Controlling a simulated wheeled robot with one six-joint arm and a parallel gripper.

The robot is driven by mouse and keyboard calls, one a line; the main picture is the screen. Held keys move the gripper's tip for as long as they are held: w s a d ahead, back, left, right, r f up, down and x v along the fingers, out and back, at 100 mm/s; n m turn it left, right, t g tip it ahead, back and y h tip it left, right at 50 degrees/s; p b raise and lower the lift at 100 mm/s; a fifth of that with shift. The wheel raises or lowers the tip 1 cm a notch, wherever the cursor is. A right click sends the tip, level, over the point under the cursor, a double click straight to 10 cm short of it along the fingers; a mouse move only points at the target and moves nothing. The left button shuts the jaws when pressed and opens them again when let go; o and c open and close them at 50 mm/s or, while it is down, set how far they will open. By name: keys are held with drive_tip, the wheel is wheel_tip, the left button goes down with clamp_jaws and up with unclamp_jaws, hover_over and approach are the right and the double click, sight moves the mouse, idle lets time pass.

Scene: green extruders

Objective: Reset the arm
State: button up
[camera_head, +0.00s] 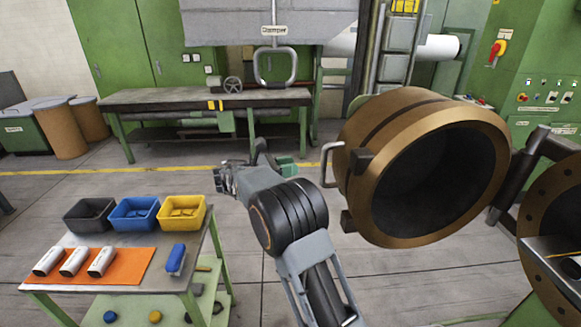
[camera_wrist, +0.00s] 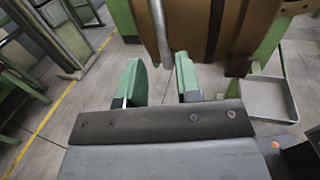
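My gripper (camera_wrist: 160,82) shows in the wrist view with its two green fingers apart and nothing between them. In the head view my gripper (camera_head: 284,165) is partly hidden behind my wrist, in mid-air at the centre of the picture. It is left of the large bronze cylinder (camera_head: 352,140) and its handle, right of the small table. In the wrist view the cylinder (camera_wrist: 236,30) is ahead and to the upper right, with a grey bar (camera_wrist: 160,30) beyond the fingers.
A small table (camera_head: 160,268) at left holds black (camera_head: 90,216), blue (camera_head: 135,213) and yellow (camera_head: 181,213) bins, an orange mat (camera_head: 125,268) with white objects, and a blue object (camera_head: 175,259). A workbench (camera_head: 180,98) stands behind. Floor between table and cylinder is clear.

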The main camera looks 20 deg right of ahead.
drive_tip(key=s+a+f+m+y, duration=0.3)
drive_tip(key=s+f+m+y, duration=0.45)
drive_tip(key=f, duration=0.35)
drive_tip(key=s+a+r+m+t+y, duration=0.2)
drive_tip(key=s+m+y, duration=0.3)
drive_tip(key=s, duration=0.4)
drive_tip(key=s+a+r+m+t+y, duration=0.2)
drive_tip(key=s+a+m+t+y, duration=0.1)
drive_tip(key=s, duration=0.7)
drive_tip(key=shift+s+a+r+m+y, duration=0.15)
drive_tip(key=shift+a+r+m+y, duration=0.1)
drive_tip(key=shift+a+m+y, duration=0.8)
drive_tip(key=shift+d, duration=0.3)
